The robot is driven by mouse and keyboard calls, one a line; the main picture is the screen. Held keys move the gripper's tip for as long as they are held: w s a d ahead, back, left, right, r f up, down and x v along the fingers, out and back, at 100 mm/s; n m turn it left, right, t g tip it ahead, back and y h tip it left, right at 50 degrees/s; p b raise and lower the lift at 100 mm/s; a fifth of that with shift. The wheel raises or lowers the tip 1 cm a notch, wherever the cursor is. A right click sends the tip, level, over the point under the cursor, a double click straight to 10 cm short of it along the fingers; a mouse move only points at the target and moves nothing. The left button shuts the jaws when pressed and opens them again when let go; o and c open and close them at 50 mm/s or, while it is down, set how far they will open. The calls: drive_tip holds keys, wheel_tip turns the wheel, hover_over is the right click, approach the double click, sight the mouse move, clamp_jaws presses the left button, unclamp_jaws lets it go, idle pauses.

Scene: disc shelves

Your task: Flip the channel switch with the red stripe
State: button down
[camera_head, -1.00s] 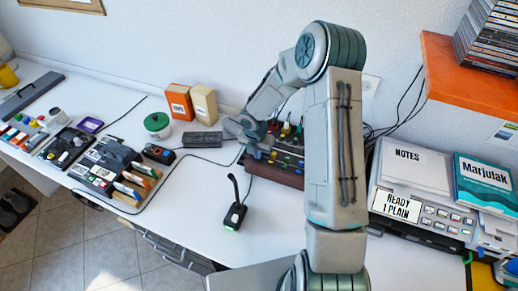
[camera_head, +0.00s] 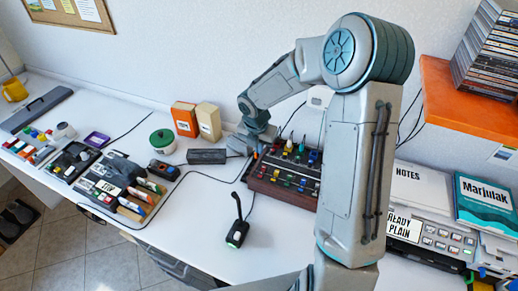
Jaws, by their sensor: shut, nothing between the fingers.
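A brown mixer panel (camera_head: 262,185) with several rows of small coloured switches and knobs sits on the white desk, in the middle of the head view. Red, yellow, blue and green caps show on it. They are too small to tell which switch bears the red stripe. My gripper (camera_head: 246,150) is at the panel's back left corner, beside the dark grey block. It looks shut and empty, and I cannot tell whether it touches the panel. My arm hides the panel's right end.
A dark grey block (camera_head: 206,156), a green-lidded jar (camera_head: 162,141) and two small boxes, one orange (camera_head: 185,120), stand to the left. A microphone (camera_head: 238,232) stands in front. A printer (camera_head: 425,230) and an orange shelf (camera_head: 450,100) are at the right. The front desk is mostly clear.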

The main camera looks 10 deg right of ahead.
sight(262, 173)
drive_tip(key=shift+w+f+b, duration=0.1)
drive_tip(key=shift+f+b, duration=0.05)
drive_tip(key=shift+b, duration=0.4)
drive_tip(key=shift+r+g+b, duration=0.2)
drive_tip(key=shift+g+b, duration=0.1)
drive_tip(key=shift+b, duration=0.15)
drive_tip(key=f, duration=0.4)
drive_tip(key=w+f+p, duration=0.1)
drive_tip(key=f, duration=0.3)
drive_tip(key=d+f, duration=0.1)
drive_tip(key=f, duration=0.4)
drive_tip(key=shift+w+f, duration=0.1)
drive_tip(key=shift+w, duration=0.15)
drive_tip(key=shift+d+f, duration=0.1)
drive_tip(key=shift+f, duration=0.2)
drive_tip(key=shift+f, duration=0.1)
